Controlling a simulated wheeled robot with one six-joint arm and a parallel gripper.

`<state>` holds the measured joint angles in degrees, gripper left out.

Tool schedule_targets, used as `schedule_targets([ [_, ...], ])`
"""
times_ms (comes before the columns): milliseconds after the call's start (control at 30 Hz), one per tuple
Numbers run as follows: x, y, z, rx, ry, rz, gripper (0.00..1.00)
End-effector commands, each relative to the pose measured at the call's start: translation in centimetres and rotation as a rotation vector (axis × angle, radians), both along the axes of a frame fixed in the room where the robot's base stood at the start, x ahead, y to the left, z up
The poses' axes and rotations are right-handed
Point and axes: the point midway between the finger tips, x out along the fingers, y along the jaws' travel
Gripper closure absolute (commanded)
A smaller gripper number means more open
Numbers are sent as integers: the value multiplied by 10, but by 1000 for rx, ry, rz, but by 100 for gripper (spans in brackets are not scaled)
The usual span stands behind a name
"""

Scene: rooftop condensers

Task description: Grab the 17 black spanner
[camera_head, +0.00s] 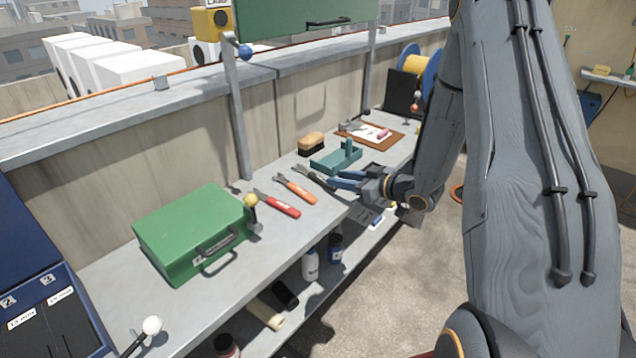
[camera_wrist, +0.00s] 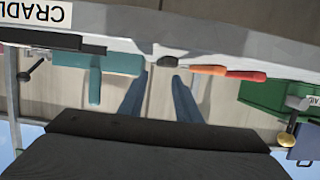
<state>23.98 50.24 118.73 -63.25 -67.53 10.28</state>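A black spanner (camera_head: 313,176) lies on the grey bench, right of an orange-handled spanner (camera_head: 296,190) and a red-handled one (camera_head: 278,204). Its size marking cannot be read. My gripper (camera_head: 334,180), with blue fingers, is close to its handle end, which the fingers partly hide. In the wrist view, the fingers (camera_wrist: 158,79) stand apart with nothing between them. The black handle end (camera_wrist: 168,62) shows just beyond the tips, nearer the right finger. The orange handle (camera_wrist: 208,69) and red handle (camera_wrist: 246,75) are farther right.
A teal holder (camera_head: 336,162) stands close behind my gripper, with a brown brush (camera_head: 311,143) and clipboard (camera_head: 362,139) beyond. A green case (camera_head: 192,232) sits at the left. Bottles (camera_head: 310,264) stand on the lower shelf. Bench space between case and teal holder holds the spanners.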

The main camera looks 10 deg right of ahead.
Motion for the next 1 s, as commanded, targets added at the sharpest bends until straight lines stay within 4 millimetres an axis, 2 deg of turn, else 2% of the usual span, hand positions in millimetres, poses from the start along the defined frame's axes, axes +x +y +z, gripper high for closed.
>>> schedule_targets([
  [367, 28, 29, -9, 1, 1, 11, 70],
  [533, 47, 44, -16, 1, 0, 9, 70],
  [700, 57, 48, -20, 1, -1, 5, 70],
  [900, 58, 47, -21, 0, 0, 3, 70],
  [933, 58, 47, -21, 0, 0, 3, 71],
  [1000, 58, 47, -21, 0, 0, 3, 83],
])
